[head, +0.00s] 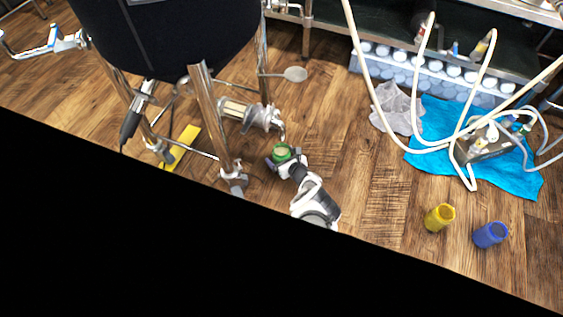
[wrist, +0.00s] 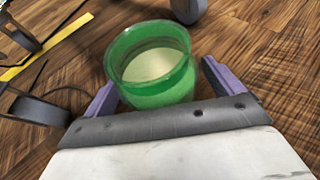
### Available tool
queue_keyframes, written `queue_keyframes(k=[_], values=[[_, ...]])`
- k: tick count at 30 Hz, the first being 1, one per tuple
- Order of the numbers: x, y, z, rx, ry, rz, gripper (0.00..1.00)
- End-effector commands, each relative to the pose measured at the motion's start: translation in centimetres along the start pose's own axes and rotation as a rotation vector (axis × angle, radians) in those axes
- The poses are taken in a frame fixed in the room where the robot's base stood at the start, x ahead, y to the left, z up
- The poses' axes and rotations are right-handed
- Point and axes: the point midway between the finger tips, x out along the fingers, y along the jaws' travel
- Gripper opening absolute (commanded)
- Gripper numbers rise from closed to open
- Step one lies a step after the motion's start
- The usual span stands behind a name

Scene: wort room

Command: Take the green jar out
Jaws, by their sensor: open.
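The green jar (wrist: 155,88) stands upright on the wooden floor, open at the top, with something pale inside. In the head view the green jar (head: 282,153) is near the foot of the dark tank, by a tank leg. My gripper (wrist: 158,92) is open, its two purple fingers on either side of the jar's near part. I cannot tell whether the fingers touch the jar. In the head view my gripper (head: 284,160) is at the jar, with the arm coming from the lower right.
The tank (head: 170,35) stands on metal legs close to the jar, with a metal pump-like fitting (head: 250,115) just behind it. A yellow jar (head: 439,217) and a blue jar (head: 490,234) stand to the right. A blue cloth (head: 425,180) with white hoses lies beyond.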

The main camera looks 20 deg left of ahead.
Motion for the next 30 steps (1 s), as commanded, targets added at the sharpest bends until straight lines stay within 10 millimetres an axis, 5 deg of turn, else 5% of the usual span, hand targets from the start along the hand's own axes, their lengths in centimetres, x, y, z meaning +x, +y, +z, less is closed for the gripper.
queue_keyframes(k=[7,20,30], values=[[0.11,0.02,0.09,0.001,0.0,0.0,0.91],[0.1,-0.01,0.12,0.001,-0.001,0.0,0.35],[-0.3,-0.19,0.81,0.001,-0.001,-0.001,0.34]])
